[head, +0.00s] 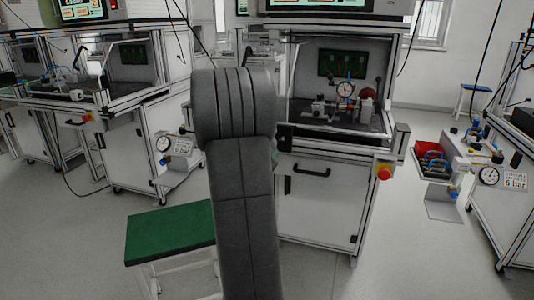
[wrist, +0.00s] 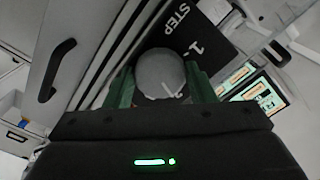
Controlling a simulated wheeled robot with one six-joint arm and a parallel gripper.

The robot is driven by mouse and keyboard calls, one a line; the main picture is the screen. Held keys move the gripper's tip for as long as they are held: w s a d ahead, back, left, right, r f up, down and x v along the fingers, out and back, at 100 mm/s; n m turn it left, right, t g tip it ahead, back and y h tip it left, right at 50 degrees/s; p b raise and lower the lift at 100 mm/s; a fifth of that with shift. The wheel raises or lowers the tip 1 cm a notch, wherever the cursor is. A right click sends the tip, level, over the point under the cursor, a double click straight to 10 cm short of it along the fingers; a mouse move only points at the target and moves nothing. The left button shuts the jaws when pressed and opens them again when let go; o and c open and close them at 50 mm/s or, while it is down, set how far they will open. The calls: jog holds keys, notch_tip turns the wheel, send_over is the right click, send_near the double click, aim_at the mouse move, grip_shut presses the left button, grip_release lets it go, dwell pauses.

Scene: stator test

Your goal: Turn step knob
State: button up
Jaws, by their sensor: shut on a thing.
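The step knob (wrist: 158,70) is a grey round knob with a white pointer line, seen in the wrist view. It sits by a black plate (wrist: 205,35) with the white word STEP and a 1. My gripper (wrist: 162,82) has one green finger on each side of the knob and is shut on it. The pointer line lies near the lower right part of the knob face. In the head view my own arm covers the middle, and I cannot make out the gripper or the knob there.
A white test station (head: 325,205) with a gauge (head: 345,90) stands behind my arm, with a red emergency button (head: 384,172) on its front. A green-topped stool (head: 170,232) stands at lower left. A black handle (wrist: 57,70) shows in the wrist view. Floor at lower right is clear.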

jog(key=shift+m, duration=0.4)
jog(key=o, duration=1)
jog(key=p+v, duration=0.1)
jog(key=v, duration=1.3)
jog(key=shift+w, duration=0.1)
